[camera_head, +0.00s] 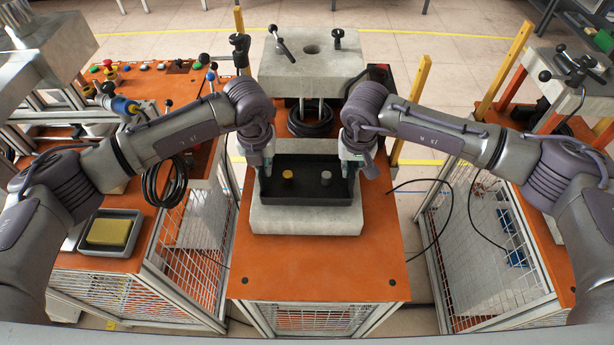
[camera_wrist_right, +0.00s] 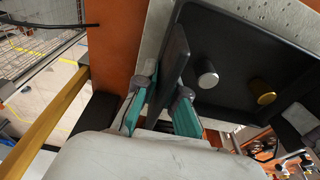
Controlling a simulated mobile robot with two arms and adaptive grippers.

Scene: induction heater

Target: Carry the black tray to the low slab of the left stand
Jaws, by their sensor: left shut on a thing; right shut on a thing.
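The black tray (camera_head: 306,197) is at the centre of the head view, over the low concrete slab (camera_head: 306,221) of the middle stand. I cannot tell whether it rests on the slab. It holds a brass cylinder (camera_head: 287,174) and a grey cylinder (camera_head: 326,177), both upright. My left gripper (camera_head: 267,166) is shut on the tray's left side. My right gripper (camera_head: 350,167) is shut on its right side. In the right wrist view, my teal right fingers (camera_wrist_right: 166,92) straddle the tray wall (camera_wrist_right: 179,52). The left stand's low slab is largely hidden behind my left arm.
The middle stand's upper concrete block (camera_head: 308,66) rises behind the tray. A grey dish with a yellow block (camera_head: 110,232) lies on the left orange table. A black cable coil (camera_head: 165,180) hangs between the tables. The orange top (camera_head: 310,268) before the slab is clear.

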